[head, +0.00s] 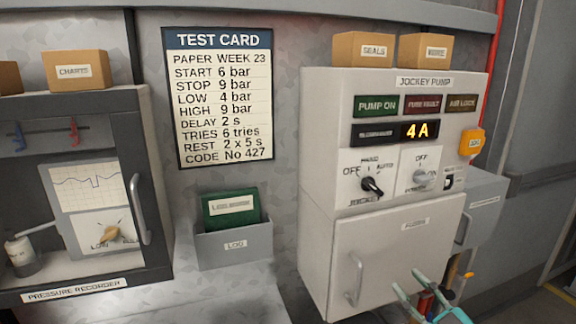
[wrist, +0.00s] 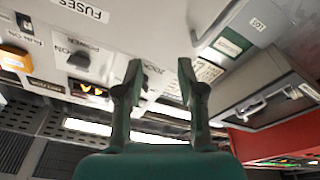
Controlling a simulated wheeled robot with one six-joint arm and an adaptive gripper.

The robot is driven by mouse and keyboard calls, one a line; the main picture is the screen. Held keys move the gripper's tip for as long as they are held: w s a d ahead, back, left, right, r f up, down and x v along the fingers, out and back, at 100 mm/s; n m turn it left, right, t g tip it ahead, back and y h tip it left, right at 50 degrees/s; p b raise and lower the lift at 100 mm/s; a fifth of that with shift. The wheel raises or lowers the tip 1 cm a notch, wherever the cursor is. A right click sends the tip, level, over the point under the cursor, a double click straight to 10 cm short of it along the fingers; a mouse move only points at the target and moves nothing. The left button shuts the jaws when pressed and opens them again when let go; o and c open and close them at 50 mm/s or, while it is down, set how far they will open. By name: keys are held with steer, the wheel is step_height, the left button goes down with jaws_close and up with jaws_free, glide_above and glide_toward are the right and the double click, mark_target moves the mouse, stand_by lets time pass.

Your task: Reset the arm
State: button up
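My gripper (head: 410,282) shows at the bottom right of the head view as teal fingers in front of the lower part of the jockey pump cabinet (head: 318,170). In the wrist view my gripper (wrist: 160,70) has its two dark green fingers spread apart, with nothing between them. The fingers appear apart from the cabinet front, though the exact distance is hard to tell. The wrist picture is turned over, with the cabinet's labels upside down. Most of my arm is out of the head view.
The pressure recorder (head: 150,200) stands at left. Boxes (head: 363,50) sit on top.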

steer(key=s+a+f+m+g+h, duration=0.25)
steer(key=s+f+m+h, duration=0.55)
steer(key=s+f, duration=1.1)
steer(key=s+a+f+m, duration=0.1)
steer(key=s+a, duration=0.1)
steer(key=s, duration=1)
steer(key=s+a+f+m+g+y, duration=0.1)
steer(key=s+a, duration=0.1)
steer(key=s, duration=1)
steer(key=shift+f, duration=0.2)
steer(key=shift+o, duration=0.3)
steer(key=shift+d+f, duration=0.1)
